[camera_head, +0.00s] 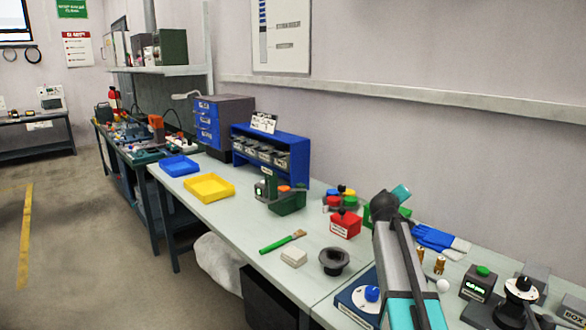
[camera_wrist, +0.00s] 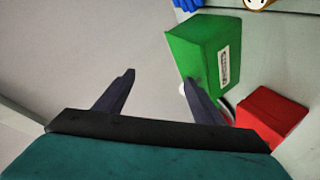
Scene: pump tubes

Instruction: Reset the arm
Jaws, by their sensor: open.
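My gripper (camera_wrist: 157,82) shows in the wrist view with its two dark fingers spread apart. Nothing is between the fingers. A green bin (camera_wrist: 203,50) is just beyond the right finger, which overlaps its lower part in the picture; I cannot tell whether they touch. A red bin (camera_wrist: 268,117) is to the right of that finger. In the head view my arm rises over the right part of the bench, and its upper end is near the green bin (camera_head: 373,217) and the red bin (camera_head: 345,224). The fingers cannot be made out in the head view.
The long bench (camera_head: 225,210) holds a yellow tray (camera_head: 209,187), a blue tray (camera_head: 179,166), a blue rack (camera_head: 299,158), a green-handled brush (camera_head: 280,243), and a black funnel-like cup (camera_head: 334,262). Blue gloves (camera_head: 435,238) and small devices (camera_head: 479,284) are right of my arm. A wall rail runs behind.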

